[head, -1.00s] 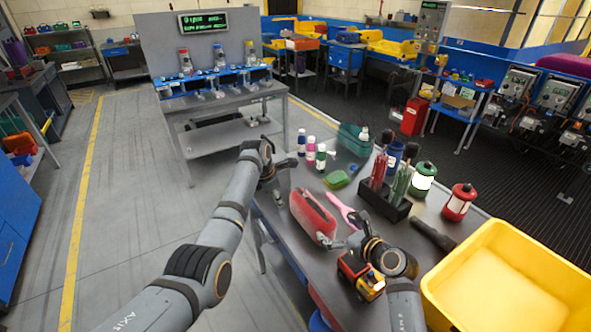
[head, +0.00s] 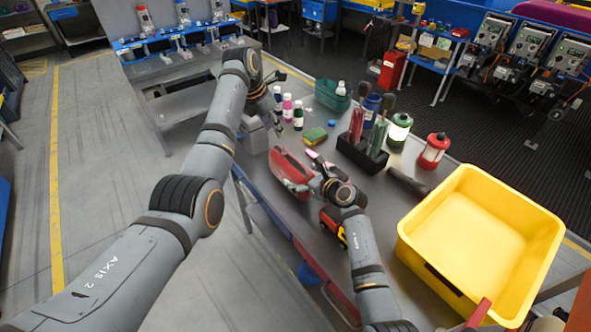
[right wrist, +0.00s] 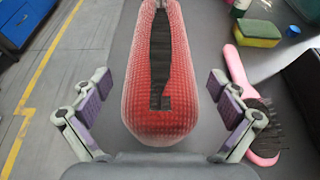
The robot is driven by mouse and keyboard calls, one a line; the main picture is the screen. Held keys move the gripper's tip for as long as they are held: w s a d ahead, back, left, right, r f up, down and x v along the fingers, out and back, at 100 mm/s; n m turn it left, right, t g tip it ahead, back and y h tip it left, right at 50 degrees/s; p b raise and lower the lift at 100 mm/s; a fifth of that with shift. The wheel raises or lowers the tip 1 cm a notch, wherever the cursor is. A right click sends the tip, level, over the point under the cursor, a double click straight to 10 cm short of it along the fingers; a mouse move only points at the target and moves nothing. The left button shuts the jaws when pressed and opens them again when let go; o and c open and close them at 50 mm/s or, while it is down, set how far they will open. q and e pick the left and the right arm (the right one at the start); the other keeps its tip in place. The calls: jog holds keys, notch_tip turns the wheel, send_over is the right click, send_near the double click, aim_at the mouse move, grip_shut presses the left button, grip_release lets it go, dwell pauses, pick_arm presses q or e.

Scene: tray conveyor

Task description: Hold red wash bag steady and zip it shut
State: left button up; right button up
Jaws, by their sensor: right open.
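The red wash bag (head: 282,162) lies near the table's left edge in the head view. In the right wrist view the bag (right wrist: 128,105) has a long dark opening along its top, so it is unzipped; I cannot make out the zip pull. My right gripper (right wrist: 159,85) is open, with one finger on each side of the bag's near end and a visible gap to each side. In the head view this gripper (head: 303,187) is at the bag's near end. My left gripper (head: 268,95) is beyond the bag, apart from it; its fingers are unclear.
A pink hairbrush (right wrist: 238,75) lies right of the bag. A toy truck (head: 333,224) and yellow bin (head: 480,230) are nearer.

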jog(key=shift+x, duration=1.25)
jog(key=shift+s, duration=0.1)
jog(key=c, duration=1.4)
jog(key=o, duration=1.1)
jog(key=shift+c, duration=0.2)
jog(key=shift+o, duration=0.9)
jog(key=c, duration=1.3)
